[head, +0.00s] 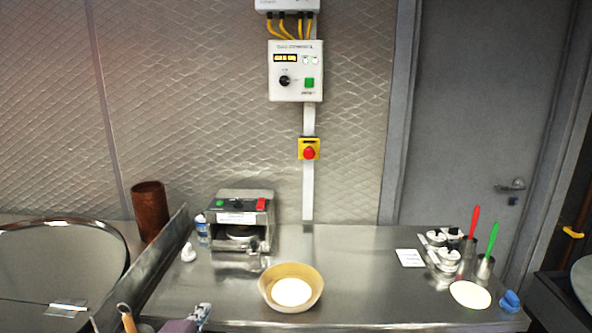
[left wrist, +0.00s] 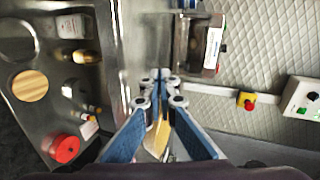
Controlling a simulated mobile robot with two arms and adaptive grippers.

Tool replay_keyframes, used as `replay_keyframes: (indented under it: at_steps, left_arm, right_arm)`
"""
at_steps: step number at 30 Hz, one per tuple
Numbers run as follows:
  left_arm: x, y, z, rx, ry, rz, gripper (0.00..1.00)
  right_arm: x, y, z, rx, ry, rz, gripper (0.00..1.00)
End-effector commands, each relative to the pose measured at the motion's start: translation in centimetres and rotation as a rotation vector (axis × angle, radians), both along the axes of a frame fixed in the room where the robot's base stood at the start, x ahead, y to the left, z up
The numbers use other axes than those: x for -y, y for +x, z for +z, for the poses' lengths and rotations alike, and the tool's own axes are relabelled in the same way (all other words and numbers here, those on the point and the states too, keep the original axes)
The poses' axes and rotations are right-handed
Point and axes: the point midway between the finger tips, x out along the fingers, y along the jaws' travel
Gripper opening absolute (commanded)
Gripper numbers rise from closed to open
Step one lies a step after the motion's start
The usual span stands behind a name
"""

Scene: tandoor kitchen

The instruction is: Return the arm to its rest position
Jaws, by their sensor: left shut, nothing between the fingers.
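My left gripper (head: 200,318) shows at the bottom edge of the head view, left of the bowl, above the front of the steel counter. In the left wrist view its blue-sided fingers (left wrist: 160,82) come together at the tips, shut with nothing held. A yellowish thing shows behind the fingers; I cannot tell what it is. My right gripper is in neither view.
The steel counter (head: 370,290) carries a tan bowl (head: 268,283) with something white inside, a small machine (head: 240,205), a white card (head: 410,258) and cups with red and green handles (head: 490,245). A raised steel divider (head: 150,265) stands left.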

Motion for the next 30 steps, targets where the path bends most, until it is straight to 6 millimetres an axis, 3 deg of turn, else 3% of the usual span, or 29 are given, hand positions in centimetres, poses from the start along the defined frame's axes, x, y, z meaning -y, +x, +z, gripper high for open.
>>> replay_keyframes:
  at_steps: [8,14,17,21,24,30]
  left_arm:
    - [1.6,-4.0,-3.1,-0.108,-0.176,0.086,0.00]
    - [2.6,-8.8,-6.2,-0.231,-0.353,0.198,0.00]
    - [3.0,-12.5,-8.2,-0.322,-0.472,0.289,0.00]
    - [3.1,-19.6,-11.1,-0.483,-0.664,0.479,0.00]
    - [2.9,-24.2,-12.5,-0.576,-0.764,0.606,0.00]
    - [2.4,-31.3,-13.9,-0.706,-0.891,0.812,0.00]
  right_arm:
    - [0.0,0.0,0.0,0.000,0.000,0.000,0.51]
    - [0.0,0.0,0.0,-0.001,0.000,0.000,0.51]
    - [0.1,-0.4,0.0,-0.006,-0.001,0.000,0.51]
    - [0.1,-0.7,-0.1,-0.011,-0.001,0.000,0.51]
    - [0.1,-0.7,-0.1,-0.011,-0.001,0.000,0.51]
    - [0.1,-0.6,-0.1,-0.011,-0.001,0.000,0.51]
